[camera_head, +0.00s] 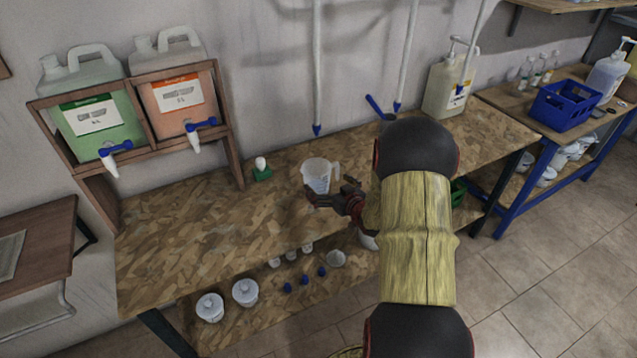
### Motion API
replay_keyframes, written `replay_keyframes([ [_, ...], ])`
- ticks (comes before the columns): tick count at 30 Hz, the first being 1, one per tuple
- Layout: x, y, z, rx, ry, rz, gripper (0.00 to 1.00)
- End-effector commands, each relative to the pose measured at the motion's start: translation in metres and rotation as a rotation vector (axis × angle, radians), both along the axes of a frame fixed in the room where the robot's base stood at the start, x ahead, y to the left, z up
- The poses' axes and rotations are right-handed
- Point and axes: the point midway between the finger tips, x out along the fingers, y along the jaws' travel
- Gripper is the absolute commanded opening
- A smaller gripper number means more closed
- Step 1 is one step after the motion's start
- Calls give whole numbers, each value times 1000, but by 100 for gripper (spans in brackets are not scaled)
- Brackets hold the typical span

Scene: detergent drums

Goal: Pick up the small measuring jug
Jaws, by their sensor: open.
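The small measuring jug (317,175) is a translucent white jug with markings on its front and a handle on its right side. It stands upright on the chipboard workbench (190,235), near the middle. My gripper (330,192) is open at the jug's front right, its dark fingers close to the lower part of the jug. I cannot tell whether a finger touches it. My arm comes in from the lower right and hides part of the bench.
Two drums with blue taps, green (92,118) and orange (175,100), stand in a wooden rack at left. A green-based white item (261,169) is left of the jug. Hoses (317,70) hang behind. A pump canister (450,85) stands at back right. The bench's left front is clear.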

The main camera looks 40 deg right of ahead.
Motion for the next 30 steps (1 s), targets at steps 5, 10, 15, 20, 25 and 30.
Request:
replay_keyframes([
  [5, 25, -5, -14, -1, 0, 3, 100],
  [10, 34, -7, -14, -1, 0, 0, 100],
  [15, 34, -7, -13, -1, 0, 0, 98],
  [20, 34, -7, -13, -1, 0, 0, 89],
  [25, 33, -7, -13, -1, 1, 0, 80],
  [30, 33, -7, -13, -1, 1, 0, 70],
])
